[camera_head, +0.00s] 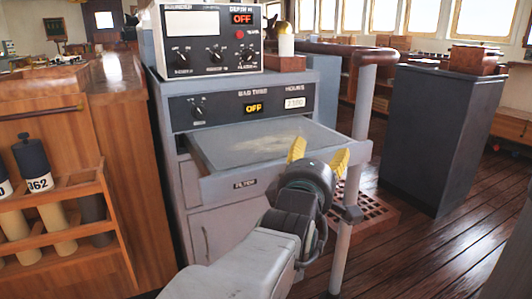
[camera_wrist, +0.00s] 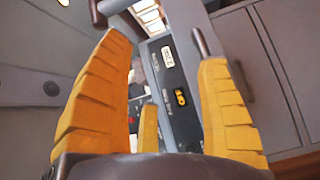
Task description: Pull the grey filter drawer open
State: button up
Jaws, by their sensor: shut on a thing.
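The grey filter drawer (camera_head: 222,188) stands pulled out from the grey cabinet (camera_head: 172,125), so its broad, flat top shows. Its front carries a dark label reading "FILTER". My gripper (camera_head: 318,155), with yellow fingers, is at the right part of the drawer front, shut on the drawer.
A grey rail post (camera_head: 347,190) stands just right of my gripper. A wooden rack (camera_head: 60,190) with several cylinders is at the left. A dark grey cabinet (camera_head: 440,135) is at the right. Wooden floor (camera_head: 430,245) is open at the lower right.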

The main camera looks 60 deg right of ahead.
jog(key=shift+a+r, duration=0.45)
jog(key=shift+a, duration=0.05)
jog(key=c, duration=0.4)
jog(key=shift+o, duration=0.2)
jog(key=shift+s+a+f, duration=0.15)
jog(key=shift+a+f, duration=0.1)
jog(key=shift+a, duration=0.65)
jog(key=shift+s+a+f, duration=0.15)
jog(key=shift+a+f, duration=0.05)
jog(key=shift+a, duration=0.65)
jog(key=shift+s+a+f, duration=0.15)
jog(key=shift+a+f, duration=0.1)
jog(key=shift+a, duration=0.65)
